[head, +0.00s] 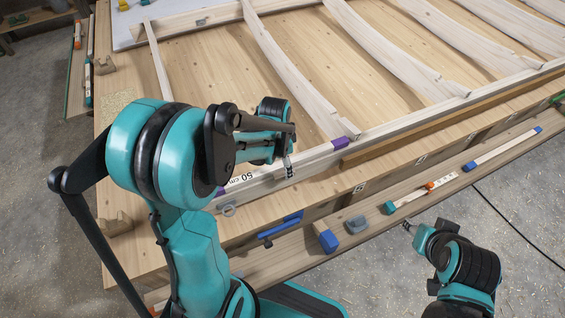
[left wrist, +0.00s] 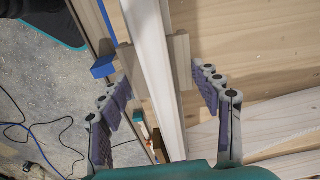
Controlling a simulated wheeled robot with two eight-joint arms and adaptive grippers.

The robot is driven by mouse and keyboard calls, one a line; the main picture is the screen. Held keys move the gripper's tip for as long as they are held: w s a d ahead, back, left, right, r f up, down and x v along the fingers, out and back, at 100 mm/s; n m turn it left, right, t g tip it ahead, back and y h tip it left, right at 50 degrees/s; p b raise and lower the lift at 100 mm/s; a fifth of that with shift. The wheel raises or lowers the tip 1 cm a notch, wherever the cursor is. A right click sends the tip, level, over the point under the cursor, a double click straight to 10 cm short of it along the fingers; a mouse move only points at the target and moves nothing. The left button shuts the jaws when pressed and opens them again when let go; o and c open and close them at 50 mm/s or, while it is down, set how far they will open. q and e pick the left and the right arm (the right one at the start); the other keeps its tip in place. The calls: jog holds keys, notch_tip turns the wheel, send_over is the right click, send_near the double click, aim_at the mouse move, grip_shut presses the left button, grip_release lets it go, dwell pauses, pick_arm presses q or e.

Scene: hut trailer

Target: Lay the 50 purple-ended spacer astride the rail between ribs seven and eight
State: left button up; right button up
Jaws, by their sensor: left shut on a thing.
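The spacer (head: 318,155) is a long pale bar with purple ends and a "50 cm" mark. In the head view it lies lengthwise along the rail (head: 395,127) at the table's front edge. Its right purple end is close to the end of a pale curved rib (head: 290,75). My left gripper (head: 287,168) is shut on the spacer near its middle, and my arm hides part of it. In the left wrist view, the fingers (left wrist: 163,98) stand either side of a long pale bar. Whether the spacer is fully seated is unclear. My right gripper (head: 409,226) is off the table, its opening unclear.
A blue clamp (head: 280,230) is at the table's front edge. A lower shelf holds a blue block (head: 328,241), a grey block (head: 356,224), an orange-and-white bar (head: 425,194) and a blue-ended bar (head: 502,148). More curved ribs (head: 395,60) cross the table to the right.

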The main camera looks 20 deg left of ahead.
aim_at(280, 166)
pick_arm(q)
jog(key=o, duration=1.9)
notch_tip(280, 166, up, 12)
jog(key=s, duration=0.1)
jog(key=shift+a, duration=0.25)
jog(key=shift+s, duration=0.1)
